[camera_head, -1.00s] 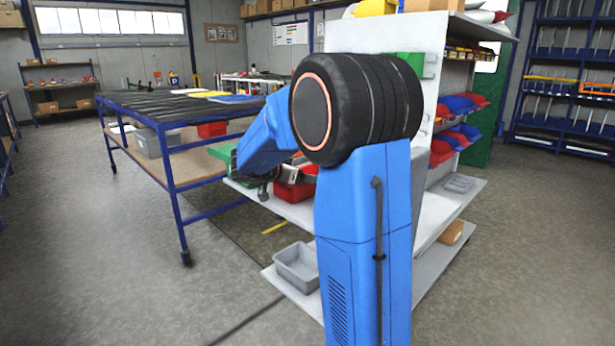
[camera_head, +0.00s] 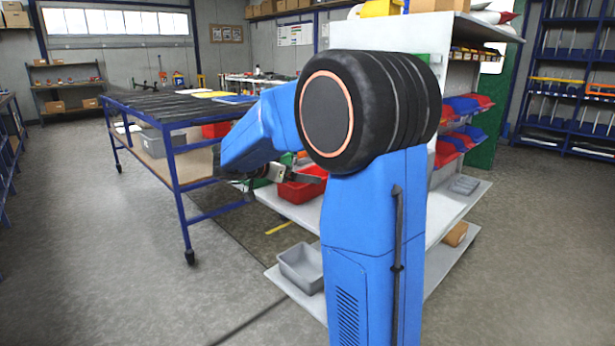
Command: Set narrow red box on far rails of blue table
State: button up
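The blue table (camera_head: 178,192) stands at the left, with dark rails (camera_head: 165,104) along its top. A red box (camera_head: 300,190) sits on the white shelf unit, partly behind my arm. Another red box (camera_head: 216,130) shows just below the blue table's top. I cannot tell which of them is the narrow one. My gripper (camera_head: 308,179) is low beside the shelf's red box, partly hidden by my own arm. Its fingers are too small and covered to tell whether they are open, or whether they touch the box.
The white shelf unit (camera_head: 385,50) stands behind my arm. It holds a grey bin (camera_head: 302,266) on its bottom shelf and red and blue bins (camera_head: 462,104) on its right side. A grey bin (camera_head: 160,142) is under the tabletop. The floor (camera_head: 90,260) at left is clear.

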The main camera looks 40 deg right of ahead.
jog(key=shift+v, duration=2.65)
